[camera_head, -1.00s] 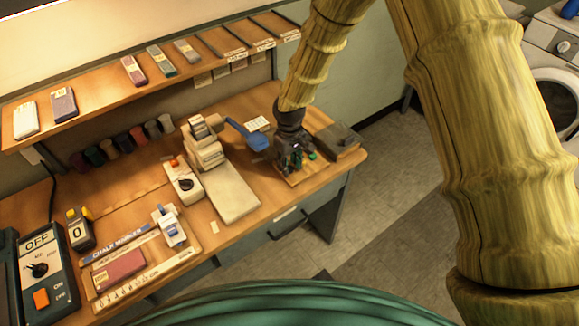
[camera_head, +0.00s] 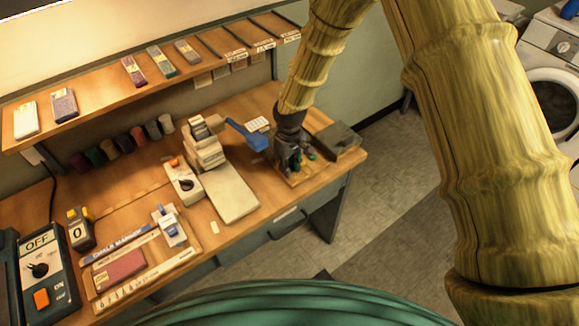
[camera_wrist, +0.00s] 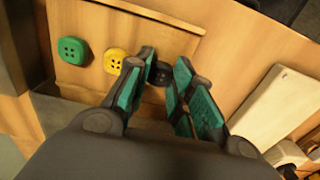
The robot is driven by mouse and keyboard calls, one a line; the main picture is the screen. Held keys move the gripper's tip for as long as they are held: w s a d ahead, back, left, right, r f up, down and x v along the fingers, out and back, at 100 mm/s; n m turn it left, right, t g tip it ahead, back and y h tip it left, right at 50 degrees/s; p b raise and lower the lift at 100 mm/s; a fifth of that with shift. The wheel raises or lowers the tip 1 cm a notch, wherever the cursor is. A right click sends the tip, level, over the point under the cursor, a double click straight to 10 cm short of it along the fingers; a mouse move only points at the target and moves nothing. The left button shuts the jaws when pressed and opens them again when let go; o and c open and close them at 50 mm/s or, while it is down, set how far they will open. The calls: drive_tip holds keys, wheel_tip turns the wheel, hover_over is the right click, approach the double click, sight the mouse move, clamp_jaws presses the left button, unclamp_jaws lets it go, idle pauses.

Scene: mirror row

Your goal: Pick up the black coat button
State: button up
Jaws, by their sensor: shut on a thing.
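The black coat button (camera_wrist: 160,76) shows as a small dark disc between my fingertips in the wrist view, partly hidden by the fingers. My gripper (camera_wrist: 166,63) has teal finger pads and is shut on it, low over a small wooden board (camera_wrist: 200,18). I cannot tell whether the button is clear of the board. In the head view my gripper (camera_head: 292,166) is at the right end of the workbench, and the button is hidden there. A yellow button (camera_wrist: 114,61) and a green four-hole button (camera_wrist: 72,50) lie in a row to the left of it.
A grey box (camera_head: 338,140) stands just right of my gripper. A blue-handled tool (camera_head: 246,134) and a pale machine with a flat plate (camera_head: 230,193) are to its left. The bench's front edge is close, with open floor beyond.

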drive_tip(key=shift+r+b, duration=0.3)
drive_tip(key=shift+r, duration=0.2)
drive_tip(key=shift+s+r+b, duration=0.2)
drive_tip(key=shift+r+b, duration=0.15)
drive_tip(key=shift+r, duration=0.2)
drive_tip(key=shift+s+r+b, duration=0.2)
drive_tip(key=shift+r+b, duration=0.15)
drive_tip(key=shift+r, duration=0.2)
drive_tip(key=s+d+r+b, duration=0.1)
drive_tip(key=s+b, duration=0.3)
drive_tip(key=s, duration=1.1)
drive_tip(key=shift+d+r, duration=0.3)
drive_tip(key=shift+d, duration=0.2)
